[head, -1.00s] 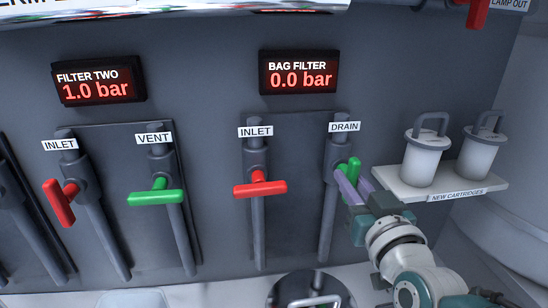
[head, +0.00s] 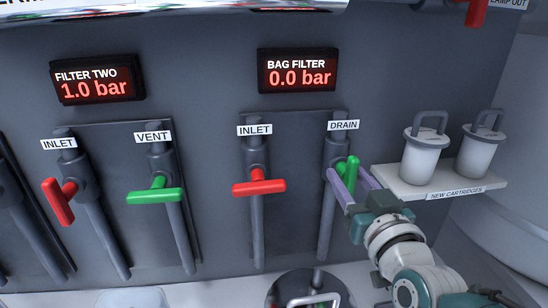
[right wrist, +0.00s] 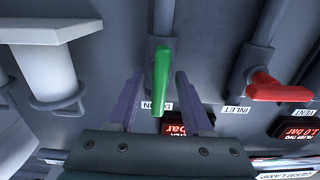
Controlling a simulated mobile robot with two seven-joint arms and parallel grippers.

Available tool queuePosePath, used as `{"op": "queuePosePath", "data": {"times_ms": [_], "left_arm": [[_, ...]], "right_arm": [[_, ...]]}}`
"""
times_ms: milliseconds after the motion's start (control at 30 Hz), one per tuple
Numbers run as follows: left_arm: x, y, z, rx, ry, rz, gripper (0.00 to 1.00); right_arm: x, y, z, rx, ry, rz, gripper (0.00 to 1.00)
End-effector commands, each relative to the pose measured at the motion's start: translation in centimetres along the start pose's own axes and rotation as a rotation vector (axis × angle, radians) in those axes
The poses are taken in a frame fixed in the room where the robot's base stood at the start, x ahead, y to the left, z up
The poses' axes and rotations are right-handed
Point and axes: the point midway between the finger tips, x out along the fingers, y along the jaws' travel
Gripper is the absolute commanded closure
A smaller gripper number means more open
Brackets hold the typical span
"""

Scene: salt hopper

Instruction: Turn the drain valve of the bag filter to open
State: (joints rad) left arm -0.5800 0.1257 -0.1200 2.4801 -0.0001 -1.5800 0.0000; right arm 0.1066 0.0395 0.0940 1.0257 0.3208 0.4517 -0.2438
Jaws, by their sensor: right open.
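The bag filter's drain valve has a green handle (head: 352,172) under the DRAIN label (head: 343,125), on a dark pipe. The handle stands roughly upright, along the pipe rather than across it. My right gripper (head: 354,178) is open, with its purple fingers on either side of the green handle. In the right wrist view the green handle (right wrist: 162,78) shows between the two spread fingers, with visible gaps on both sides. The bag filter display (head: 298,70) reads 0.0 bar. My left gripper is not in view.
The bag filter's red inlet handle (head: 259,187) lies crosswise to the left. A shelf (head: 440,190) with two white cartridges (head: 424,156) is close to the right of my gripper. Filter two has a red inlet handle (head: 58,202) and a green vent handle (head: 155,195).

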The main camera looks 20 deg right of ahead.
Motion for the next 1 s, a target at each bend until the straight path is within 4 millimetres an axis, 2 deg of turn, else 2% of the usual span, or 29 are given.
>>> {"op": "queuePosePath", "data": {"times_ms": [167,400,600,733,1000], "left_arm": [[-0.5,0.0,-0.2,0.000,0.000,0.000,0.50],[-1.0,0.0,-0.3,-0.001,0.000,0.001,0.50],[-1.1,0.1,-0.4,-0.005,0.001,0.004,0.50],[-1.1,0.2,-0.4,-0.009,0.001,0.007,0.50],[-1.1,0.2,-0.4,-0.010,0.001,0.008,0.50]], "right_arm": [[-1.7,0.0,0.0,0.000,-0.003,-0.001,0.50],[-6.4,0.0,0.1,0.001,-0.004,0.000,0.50],[-9.2,0.0,0.1,0.000,-0.002,0.000,0.50],[-9.9,0.0,0.0,0.000,-0.001,0.000,0.50],[-9.9,0.0,0.0,0.000,0.000,0.000,0.50]]}}
